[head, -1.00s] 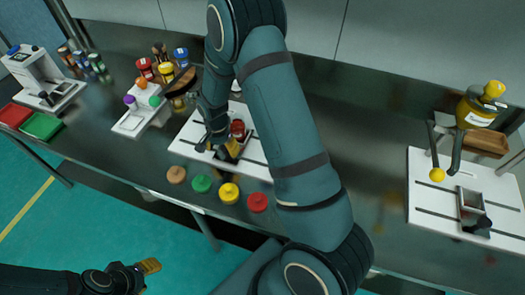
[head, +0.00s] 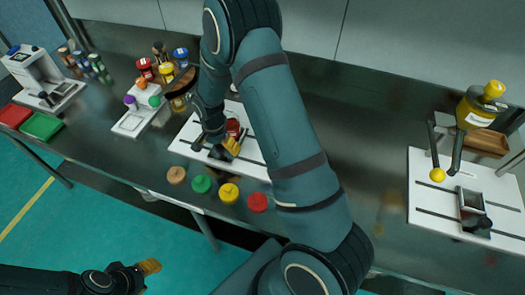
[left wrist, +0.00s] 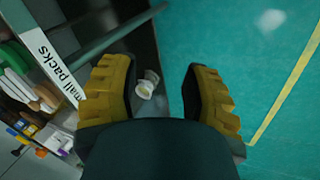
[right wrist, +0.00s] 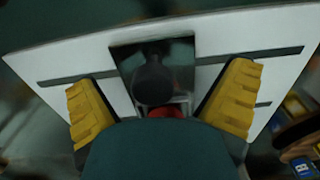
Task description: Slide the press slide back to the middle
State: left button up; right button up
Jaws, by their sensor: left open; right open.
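A white board (head: 258,171) with two dark slots lies on the bench, partly hidden by my right arm. On it is a slide that I take to be the press slide; the right wrist view shows its square metal part (right wrist: 124,62) with a round black knob (right wrist: 153,80) and something red (right wrist: 166,111) behind. My right gripper (head: 230,146) is open above this board. In the right wrist view its fingers (right wrist: 162,78) stand on either side of the knob; I cannot tell whether they touch. My left gripper (head: 148,267) is open and empty over the floor in front of the bench.
Coloured round knobs, one of them yellow (head: 229,193), line the bench front. A second slotted board (head: 430,205) with a yellow-ball lever (head: 437,175) stands at the right. Jars and a small white stand (head: 132,122) are at the left. The bench between the boards is clear.

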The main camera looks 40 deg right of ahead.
jog(key=shift+r, duration=0.2)
notch_tip(320, 180, up, 9)
jog(key=p, duration=0.6)
jog(key=shift+f, duration=0.15)
dwell(0.4)
